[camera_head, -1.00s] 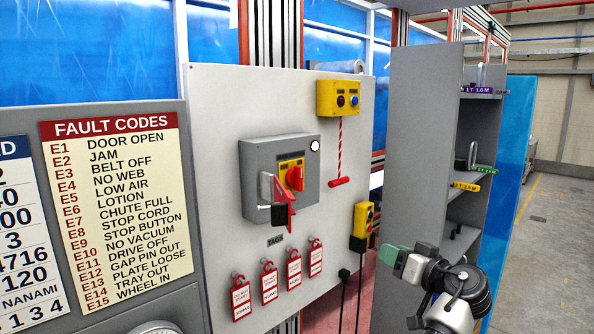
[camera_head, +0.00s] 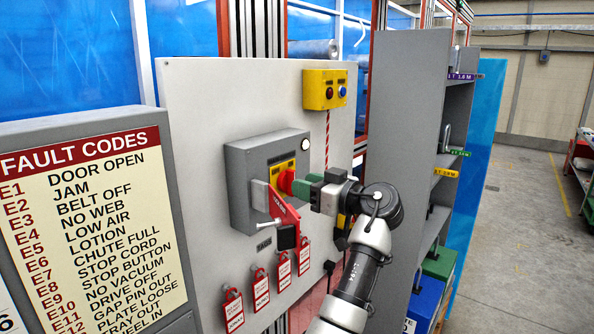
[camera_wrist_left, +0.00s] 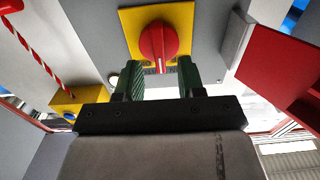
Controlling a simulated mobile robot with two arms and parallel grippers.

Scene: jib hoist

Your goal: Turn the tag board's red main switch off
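The red main switch (camera_head: 286,181) is a rotary knob on a yellow plate on the grey switch box (camera_head: 240,190), which is mounted on the pale tag board (camera_head: 200,100). My left gripper (camera_head: 306,190), with green fingers, is right in front of the knob. The left wrist view shows its two fingers (camera_wrist_left: 158,72) apart, with the red knob (camera_wrist_left: 157,45) just beyond and between their tips. Its grip bar points along the fingers there. I see no clear contact; the gap to the knob is hard to judge. My right gripper is in neither view.
A red tag piece (camera_head: 284,212) with a dark block hangs at the box's front, close to the knob; it also shows in the wrist view (camera_wrist_left: 275,80). Several red tags (camera_head: 261,288) hang below. A yellow button box (camera_head: 325,90) is above right. Grey shelves (camera_head: 395,130) stand right.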

